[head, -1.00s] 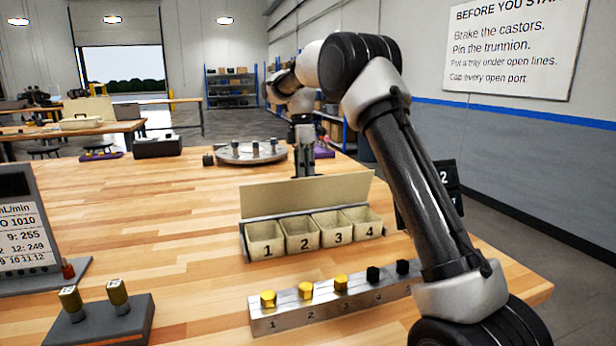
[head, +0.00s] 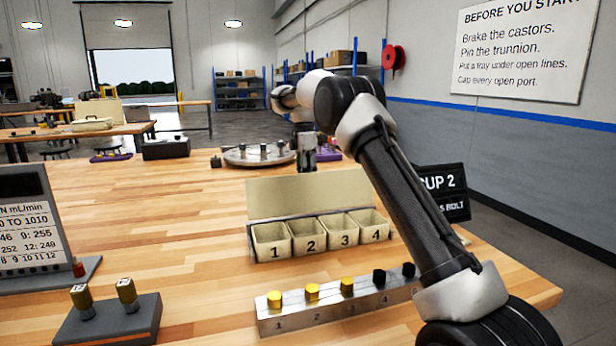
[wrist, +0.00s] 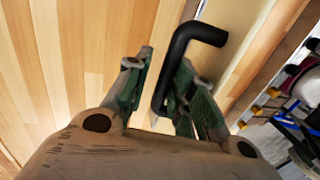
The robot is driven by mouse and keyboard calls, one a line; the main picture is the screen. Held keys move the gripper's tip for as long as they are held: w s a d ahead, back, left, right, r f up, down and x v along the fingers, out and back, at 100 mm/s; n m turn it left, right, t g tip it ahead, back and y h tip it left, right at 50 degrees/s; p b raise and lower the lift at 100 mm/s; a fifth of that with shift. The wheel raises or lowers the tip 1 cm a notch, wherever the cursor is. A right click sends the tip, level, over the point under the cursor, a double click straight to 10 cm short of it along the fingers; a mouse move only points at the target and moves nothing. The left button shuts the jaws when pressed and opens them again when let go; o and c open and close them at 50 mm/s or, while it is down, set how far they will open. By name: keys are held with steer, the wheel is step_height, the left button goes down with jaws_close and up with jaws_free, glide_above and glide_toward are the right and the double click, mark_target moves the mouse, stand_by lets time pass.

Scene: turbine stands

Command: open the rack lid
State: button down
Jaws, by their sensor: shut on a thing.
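The rack lid (head: 308,193) is a beige panel raised along the back of the rack, leaning back from the row of numbered cups. It shows its inner face in the head view. In the wrist view, a black bent handle (wrist: 176,65) stands between the fingers, beside the beige lid panel (wrist: 236,45). My gripper (wrist: 160,80) is shut on this handle. In the head view my gripper (head: 306,166) is behind the lid's top edge, its fingertips hidden. The rack (head: 253,246) has open beige cups marked 1 to 4.
A metal bolt block (head: 330,312) with yellow and black heads stands in front of the rack. My arm passes close on the right, near a black sign (head: 445,192). A round grey plate (head: 243,160) lies behind. Clear wood lies left of the rack.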

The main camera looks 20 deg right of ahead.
steer(key=shift+w+f, duration=0.35)
steer(key=shift+f, duration=0.05)
steer(key=c, duration=1.5)
jaws_free()
steer(key=shift+o, duration=0.2)
steer(key=shift+w+f, duration=0.2)
steer(key=shift+r, duration=0.1)
steer(key=shift+r, duration=0.2)
step_height(320, 180, up, 7)
steer(key=w, duration=0.1)
steer(key=shift+w, duration=0.15)
